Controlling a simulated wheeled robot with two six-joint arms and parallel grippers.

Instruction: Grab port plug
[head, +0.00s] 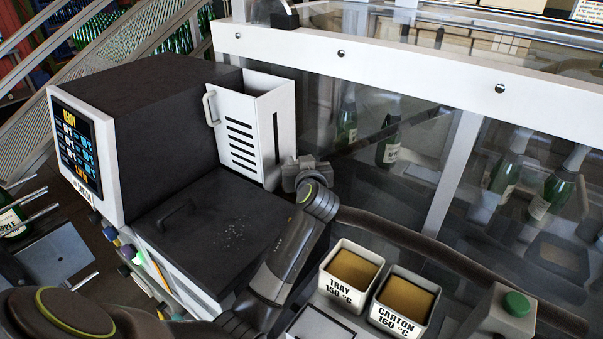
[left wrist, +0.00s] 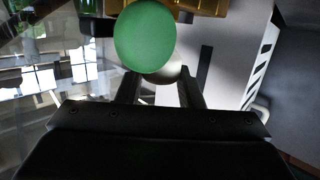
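In the head view my left gripper (head: 305,172) is beside the white slotted box at the back right of the black machine, and its fingertips are hard to make out. In the left wrist view its two fingers (left wrist: 160,90) stand apart. A round green head (left wrist: 155,37), possibly the port plug, covers the tip of the left finger there. A pale, silvery rounded part shows just below it, between the fingertips. I cannot tell whether the fingers touch it. I do not make out a port plug in the head view. My right gripper is not in view.
The black machine (head: 150,110) with a lit screen stands at the left; the white slotted box (head: 255,125) is at its side. Two labelled bins, tray (head: 332,290) and carton (head: 388,316), stand front right near a green button (head: 516,303). A glazed white-framed enclosure (head: 400,65) with bottles lies behind.

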